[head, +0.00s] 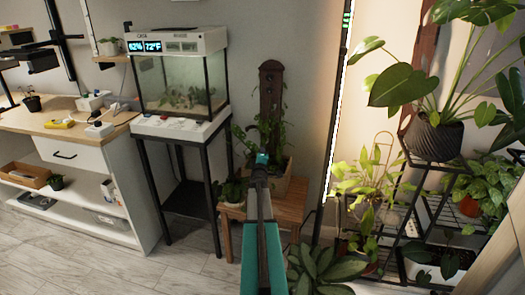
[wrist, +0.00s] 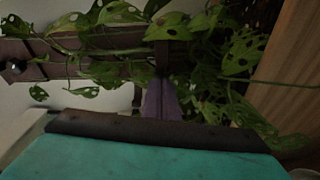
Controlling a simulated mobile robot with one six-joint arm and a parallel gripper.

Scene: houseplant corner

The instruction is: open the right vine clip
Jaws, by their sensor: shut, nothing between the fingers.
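A climbing plant with holed leaves (head: 268,130) grows up a dark wooden post (head: 271,80) in a box planter (head: 288,187) on a small wooden table. My gripper (head: 262,158) is in front of the planter and hides part of the plant; it is shut and empty. In the wrist view the post (wrist: 100,68) lies sideways across the left, with leaves (wrist: 243,50) and thin vine stems around it. I cannot make out the right vine clip in either view; leaves and shadow cover much of the post.
A small potted plant (head: 233,190) stands left of the planter on the wooden table (head: 292,208). A glass terrarium (head: 182,83) stands farther left. A plant rack (head: 415,170) is at right, and broad leaves (head: 315,268) crowd the floor beside my arm.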

